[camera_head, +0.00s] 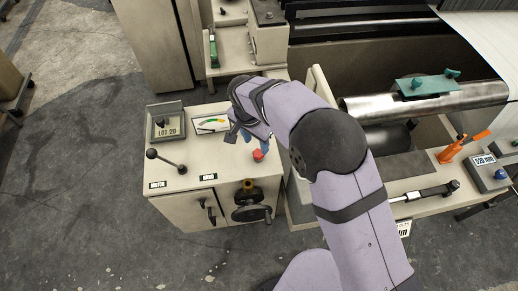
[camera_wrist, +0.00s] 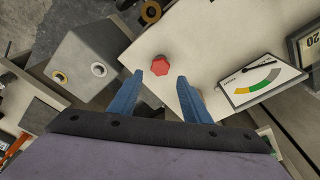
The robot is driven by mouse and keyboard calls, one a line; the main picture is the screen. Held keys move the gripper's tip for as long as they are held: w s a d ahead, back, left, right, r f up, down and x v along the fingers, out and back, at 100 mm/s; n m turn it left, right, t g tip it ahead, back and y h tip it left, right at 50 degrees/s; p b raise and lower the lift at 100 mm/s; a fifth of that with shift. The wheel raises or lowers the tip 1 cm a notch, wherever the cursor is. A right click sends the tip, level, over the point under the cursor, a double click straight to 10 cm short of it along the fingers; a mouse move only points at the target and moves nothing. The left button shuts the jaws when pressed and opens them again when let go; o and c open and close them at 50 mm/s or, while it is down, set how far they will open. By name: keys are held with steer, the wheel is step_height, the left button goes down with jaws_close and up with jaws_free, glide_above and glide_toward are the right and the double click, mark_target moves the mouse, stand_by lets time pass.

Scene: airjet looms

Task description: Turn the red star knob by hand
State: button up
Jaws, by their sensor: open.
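The red star knob (camera_wrist: 160,65) sits on the pale top of the machine cabinet. It shows in the wrist view just beyond my fingertips, a little left of the midline between them. My gripper (camera_wrist: 165,72) has two blue fingers spread apart with nothing between them. In the head view the knob (camera_head: 258,155) is near the right edge of the cabinet top, and my gripper (camera_head: 248,140) is above and slightly left of it. The fingertips are partly hidden by the wrist there. I cannot tell the exact height gap to the knob.
The cabinet (camera_head: 178,188) also carries a gauge panel (camera_head: 211,124), a LOT 20 display box (camera_head: 166,122) and a black ball-ended lever (camera_head: 167,160). A black handwheel (camera_head: 249,205) is on its front. A grey box (camera_wrist: 90,60) stands left of the knob in the wrist view.

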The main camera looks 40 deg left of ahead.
mark_target(258, 153)
steer(key=shift+w+f+b, duration=0.15)
steer(key=shift+f+b, duration=0.35)
steer(key=shift+f, duration=0.5)
steer(key=shift+w+f+b, duration=0.2)
steer(key=shift+f+b, duration=0.35)
steer(key=shift+f, duration=0.4)
steer(key=shift+w+f+b, duration=0.15)
steer(key=shift+f+b, duration=0.35)
steer(key=shift+f, duration=0.5)
steer(key=c, duration=0.8)
steer(key=shift+o, duration=0.2)
